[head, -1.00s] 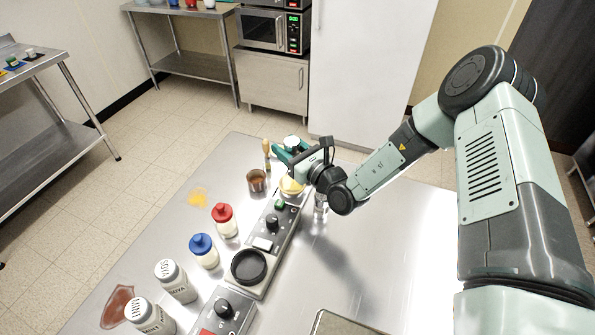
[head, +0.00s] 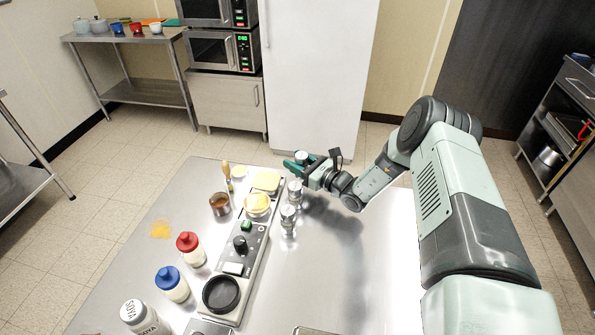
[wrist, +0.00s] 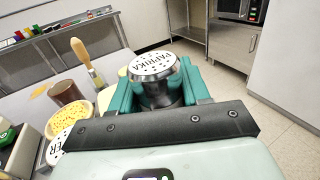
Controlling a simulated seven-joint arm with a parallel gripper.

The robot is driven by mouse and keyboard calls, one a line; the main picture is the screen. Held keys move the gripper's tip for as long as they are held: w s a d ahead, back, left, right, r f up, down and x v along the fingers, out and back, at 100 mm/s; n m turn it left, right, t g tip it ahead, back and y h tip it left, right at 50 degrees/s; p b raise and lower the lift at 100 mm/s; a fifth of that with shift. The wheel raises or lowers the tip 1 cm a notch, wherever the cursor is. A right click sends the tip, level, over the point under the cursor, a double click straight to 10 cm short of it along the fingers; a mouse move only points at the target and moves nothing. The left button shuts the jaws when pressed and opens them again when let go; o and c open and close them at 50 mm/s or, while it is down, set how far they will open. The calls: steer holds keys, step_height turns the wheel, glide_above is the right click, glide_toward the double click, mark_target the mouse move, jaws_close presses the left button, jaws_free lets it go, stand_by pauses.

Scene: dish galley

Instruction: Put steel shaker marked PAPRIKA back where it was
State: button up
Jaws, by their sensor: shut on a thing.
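The steel shaker marked PAPRIKA (wrist: 155,67) is upright between the teal fingers of my gripper (wrist: 160,92), its lettered, holed lid facing up in the wrist view. In the head view my gripper (head: 304,161) is near the far edge of the steel table (head: 330,270), and the fingers hide most of the shaker. I cannot tell whether its base touches the table. Two other steel shakers stand nearer: one (head: 294,192) just below the gripper and one (head: 288,217) beside the grey control panel. A lid ending in "ER" (wrist: 62,143) shows at the wrist view's lower left.
Left of the gripper are a bowl of yellow crumbs (head: 257,205), a brown cup (head: 220,204) and an upright wooden-handled brush (head: 228,177). A red-capped bottle (head: 190,250) and blue-capped bottle (head: 172,284) stand farther left. The table's right side is mostly clear.

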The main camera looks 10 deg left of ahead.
steer(key=shift+f, duration=1.75)
steer(key=shift+f, duration=0.1)
steer(key=o, duration=1.1)
